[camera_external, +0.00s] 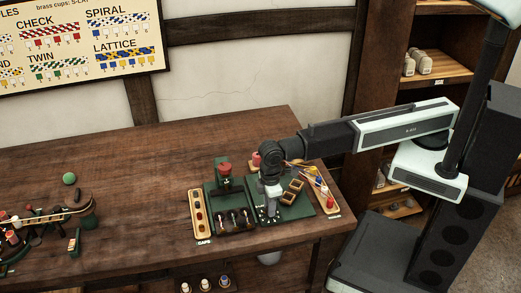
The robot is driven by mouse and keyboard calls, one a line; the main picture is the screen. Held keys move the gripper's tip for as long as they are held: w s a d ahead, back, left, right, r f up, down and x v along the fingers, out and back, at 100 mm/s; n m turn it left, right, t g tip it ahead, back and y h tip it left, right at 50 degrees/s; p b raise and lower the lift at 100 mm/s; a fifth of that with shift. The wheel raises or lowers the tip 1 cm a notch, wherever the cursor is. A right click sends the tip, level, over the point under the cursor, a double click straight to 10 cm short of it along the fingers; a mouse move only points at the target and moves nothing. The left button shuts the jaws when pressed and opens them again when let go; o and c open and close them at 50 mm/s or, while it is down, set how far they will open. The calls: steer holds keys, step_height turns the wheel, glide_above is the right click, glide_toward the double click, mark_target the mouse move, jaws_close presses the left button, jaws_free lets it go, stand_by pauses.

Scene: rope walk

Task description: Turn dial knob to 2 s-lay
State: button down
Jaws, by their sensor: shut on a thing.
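My gripper (271,205) points down over a dark green panel (292,212) near the front of the wooden bench. Its jaws are shut on the dial knob, which they hide along with any pointer. The pale scale marks by the jaws are too small to read, so I cannot tell which setting the knob is at.
Left of the panel stand a green machine with a red top (225,170), dark levers (233,218) and a wooden strip with holes (198,215). A wooden tray of coloured pieces (327,201) lies on the right. The bench's middle (140,180) is clear.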

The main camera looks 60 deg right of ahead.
steer(key=n, duration=0.5)
steer(key=shift+n, duration=0.4)
stand_by(0.4)
steer(key=c, duration=1.1)
jaws_free()
step_height(320, 180, up, 8)
steer(key=p, duration=0.8)
steer(key=shift+f, duration=0.1)
